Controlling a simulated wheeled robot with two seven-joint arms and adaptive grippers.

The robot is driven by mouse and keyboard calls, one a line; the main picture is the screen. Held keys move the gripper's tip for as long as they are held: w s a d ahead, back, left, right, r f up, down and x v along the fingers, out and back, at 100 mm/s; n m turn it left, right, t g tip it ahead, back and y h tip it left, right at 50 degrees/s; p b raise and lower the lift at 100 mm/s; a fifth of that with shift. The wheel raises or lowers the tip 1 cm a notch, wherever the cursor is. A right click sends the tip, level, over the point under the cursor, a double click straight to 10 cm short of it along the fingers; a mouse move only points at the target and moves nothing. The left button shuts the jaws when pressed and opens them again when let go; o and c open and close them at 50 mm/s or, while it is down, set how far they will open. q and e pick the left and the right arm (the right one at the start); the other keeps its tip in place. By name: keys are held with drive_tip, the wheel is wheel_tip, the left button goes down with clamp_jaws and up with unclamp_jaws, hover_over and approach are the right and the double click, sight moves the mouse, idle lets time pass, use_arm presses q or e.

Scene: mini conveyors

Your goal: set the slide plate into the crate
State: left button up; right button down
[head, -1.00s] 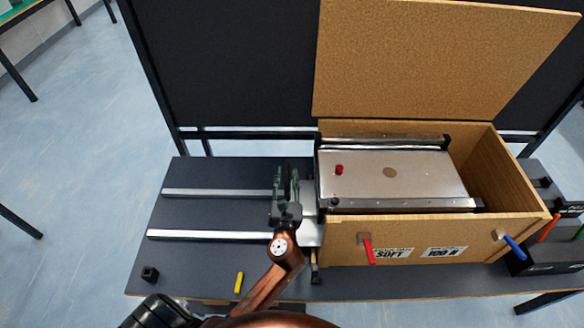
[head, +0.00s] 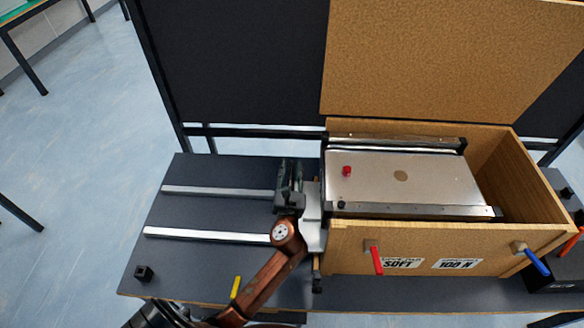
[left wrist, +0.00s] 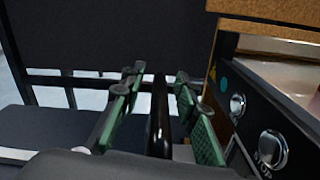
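The slide plate (head: 410,180), a silver metal plate with a red knob (head: 347,171) and a round brown spot, sits within the open wooden crate (head: 400,233). Its left end is near the crate's left side; a gap shows at the right. Whether it rests on the crate floor cannot be told. My left gripper (head: 289,178) is just left of the crate. In the left wrist view its green-padded fingers (left wrist: 158,105) stand apart, with a dark upright bar between them and gaps visible on both sides. My right gripper is not in view.
Two silver rails (head: 215,234) lie on the dark table left of the crate. A yellow piece (head: 236,287) and small black block (head: 143,272) are near the front edge. Red (head: 376,260) and blue (head: 536,262) handles stick out of the crate front. A brown board stands behind.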

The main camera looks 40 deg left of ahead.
use_arm(q)
drive_tip(key=shift+w+a, duration=0.15)
drive_tip(key=shift+w, duration=0.1)
drive_tip(key=shift+c, duration=0.7)
clamp_jaws()
